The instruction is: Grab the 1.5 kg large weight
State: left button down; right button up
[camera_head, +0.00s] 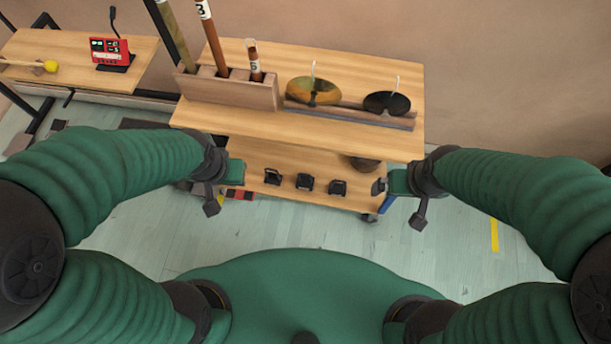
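Three small black objects with handle-like tops stand in a row on the cart's lower shelf: a left one (272,177), a middle one (304,183) and a right one (338,187). They look like weights, but no mass marking is readable, so I cannot tell which is 1.5 kg. My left gripper (221,188) is left of the row, apart from it. My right gripper (403,193) is right of the row, also apart. I see nothing held, and the finger opening of both is unclear.
The cart's wooden upper shelf (230,122) overhangs the row and carries a tube holder (228,90) and two round discs (314,91) (387,103). A dark round object (364,163) sits behind the right weight. A side table (60,75) holds a red device (110,52).

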aim_at(304, 181)
jog(key=i+j, duration=0.15)
jog(key=j, duration=0.3)
jog(key=i+j+z, duration=0.15)
jog(key=j, duration=0.3)
jog(key=i+j, duration=0.1)
jog(key=j, duration=0.4)
jog(key=i+j+z, duration=0.15)
jog(key=j, duration=0.8)
jog(key=i+z, duration=0.05)
jog(key=i, duration=0.05)
